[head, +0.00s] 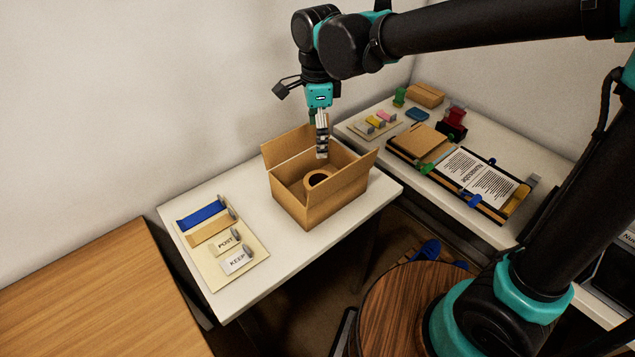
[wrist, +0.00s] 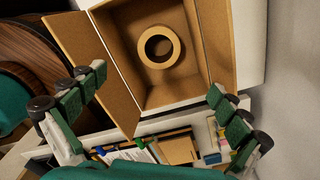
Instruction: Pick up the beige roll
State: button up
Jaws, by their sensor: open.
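The beige roll (head: 318,179) lies flat inside an open cardboard box (head: 307,208), its dark centre hole facing up. In the wrist view the roll (wrist: 173,57) rests on the box floor, apart from the side walls. My gripper (head: 322,150) hangs above the box, near its back flap, pointing down. In the wrist view the fingers (wrist: 155,100) are spread wide and empty, with the roll showing beyond and between them. My gripper does not touch the roll.
The box stands on a white table (head: 265,283) with its flaps raised. A board with PUST and KEEP labels (head: 225,250) lies to its left. A second white table at the right holds a document tray (head: 470,178), a red stapler-like item (head: 453,122) and a small box (head: 426,95).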

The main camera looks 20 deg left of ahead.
send_near(318, 182)
jog(key=s+f, duration=0.1)
jog(key=f, duration=0.1)
jog(key=s+f, duration=0.1)
jog(key=f, duration=0.1)
jog(key=s+d+f, duration=0.1)
jog(key=f, duration=0.1)
jog(key=shift+f, duration=0.35)
jog(key=c, duration=1.3)
jog(key=shift+r, duration=0.1)
